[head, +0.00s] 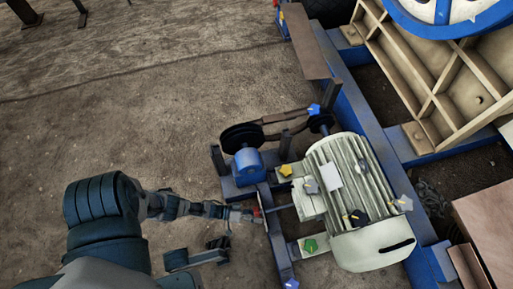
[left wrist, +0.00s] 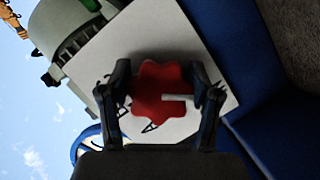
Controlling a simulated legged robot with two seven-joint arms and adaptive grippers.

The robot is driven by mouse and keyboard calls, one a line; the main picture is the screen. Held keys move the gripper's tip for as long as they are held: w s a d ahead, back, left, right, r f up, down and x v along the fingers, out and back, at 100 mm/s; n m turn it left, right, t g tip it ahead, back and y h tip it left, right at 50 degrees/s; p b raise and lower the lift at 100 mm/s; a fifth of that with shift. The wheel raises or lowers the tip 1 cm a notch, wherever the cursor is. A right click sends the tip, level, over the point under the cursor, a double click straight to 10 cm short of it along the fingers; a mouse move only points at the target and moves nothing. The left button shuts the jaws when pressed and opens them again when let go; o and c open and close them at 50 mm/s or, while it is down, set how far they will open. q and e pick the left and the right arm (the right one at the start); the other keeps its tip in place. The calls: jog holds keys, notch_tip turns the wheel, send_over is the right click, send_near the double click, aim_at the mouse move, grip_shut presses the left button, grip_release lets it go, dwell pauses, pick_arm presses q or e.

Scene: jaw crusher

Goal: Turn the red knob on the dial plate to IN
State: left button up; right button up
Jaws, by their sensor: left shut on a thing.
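The red knob (left wrist: 158,90) has a lobed edge and a pale pointer bar, which points right in the left wrist view. It sits on the white dial plate (left wrist: 195,42), which looks tilted there. Dark markings on the plate are partly hidden by the knob and fingers, and I cannot read them. My left gripper (left wrist: 162,92) is shut on the knob, one finger on each side. In the head view my left gripper (head: 247,215) reaches the small red knob (head: 257,212) left of the motor.
A cream motor (head: 345,185) with several coloured knobs stands right of the gripper. A blue bearing block with a black pulley (head: 240,137) lies just beyond. A blue frame beam (head: 350,110) runs along the crusher. Bare ground (head: 130,110) is open at left.

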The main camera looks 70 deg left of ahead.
pick_arm(q)
jog(key=o, duration=1.1)
jog(key=shift+a, duration=0.25)
jog(key=shift+o, duration=0.2)
jog(key=shift+s, duration=0.3)
jog(key=v, duration=1.1)
jog(key=shift+a, duration=0.2)
jog(key=shift+s+f, duration=0.1)
